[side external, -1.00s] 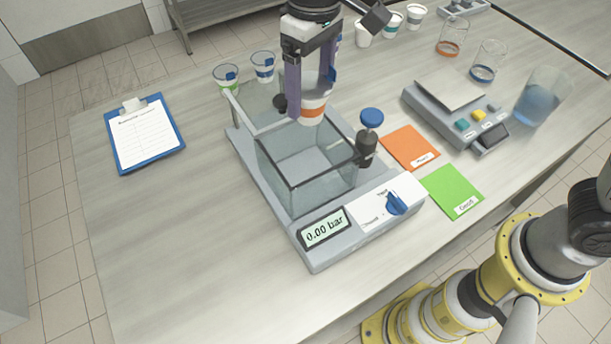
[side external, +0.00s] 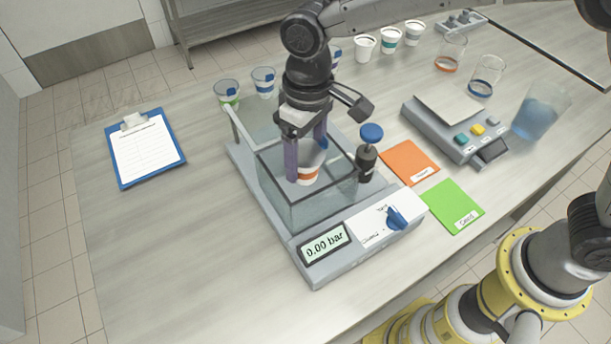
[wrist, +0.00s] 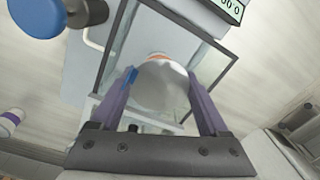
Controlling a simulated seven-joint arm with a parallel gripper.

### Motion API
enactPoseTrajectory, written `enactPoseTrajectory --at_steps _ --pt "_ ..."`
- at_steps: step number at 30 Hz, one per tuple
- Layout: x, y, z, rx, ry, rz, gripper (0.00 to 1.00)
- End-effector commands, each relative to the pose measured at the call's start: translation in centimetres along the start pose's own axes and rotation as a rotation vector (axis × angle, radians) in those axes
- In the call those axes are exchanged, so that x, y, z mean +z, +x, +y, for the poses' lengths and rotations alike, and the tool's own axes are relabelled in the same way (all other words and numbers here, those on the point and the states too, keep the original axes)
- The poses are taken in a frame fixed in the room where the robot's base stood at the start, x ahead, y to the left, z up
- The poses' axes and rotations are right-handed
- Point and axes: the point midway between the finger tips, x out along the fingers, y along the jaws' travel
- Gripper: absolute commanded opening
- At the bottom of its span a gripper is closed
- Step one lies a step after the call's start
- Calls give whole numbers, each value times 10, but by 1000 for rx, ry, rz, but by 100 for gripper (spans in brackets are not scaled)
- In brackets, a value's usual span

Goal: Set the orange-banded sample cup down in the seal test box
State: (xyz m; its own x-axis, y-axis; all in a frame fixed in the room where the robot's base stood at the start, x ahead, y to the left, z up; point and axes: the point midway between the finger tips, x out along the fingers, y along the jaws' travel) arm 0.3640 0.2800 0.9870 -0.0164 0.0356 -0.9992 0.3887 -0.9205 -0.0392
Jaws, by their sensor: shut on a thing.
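The orange-banded sample cup (side external: 308,172) is white with an orange band. It is between the fingers of my gripper (side external: 306,168), which is shut on it. The cup and the fingertips are inside the glass seal test box (side external: 312,212), below its rim, seen through its front wall. I cannot tell whether the cup touches the box floor. In the wrist view the cup (wrist: 161,84) sits between the two purple fingers, with the box's glass walls (wrist: 212,62) around it. The box's lid (side external: 262,122) stands open at the back.
The tester's display (side external: 325,242) reads 0.00 bar. A blue-topped knob (side external: 371,133) stands close at the box's right. The table's left front is clear.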

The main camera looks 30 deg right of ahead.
Motion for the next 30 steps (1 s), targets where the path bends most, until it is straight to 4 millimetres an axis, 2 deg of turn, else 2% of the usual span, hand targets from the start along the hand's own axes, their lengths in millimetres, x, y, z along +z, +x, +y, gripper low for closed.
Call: enactPoseTrajectory --at_steps 12,26,27,30 --pt "0 51 2 0 0 0 19" --pt "0 58 2 0 0 1 19" --pt "0 58 2 0 0 1 84" --pt "0 58 2 0 0 1 100"
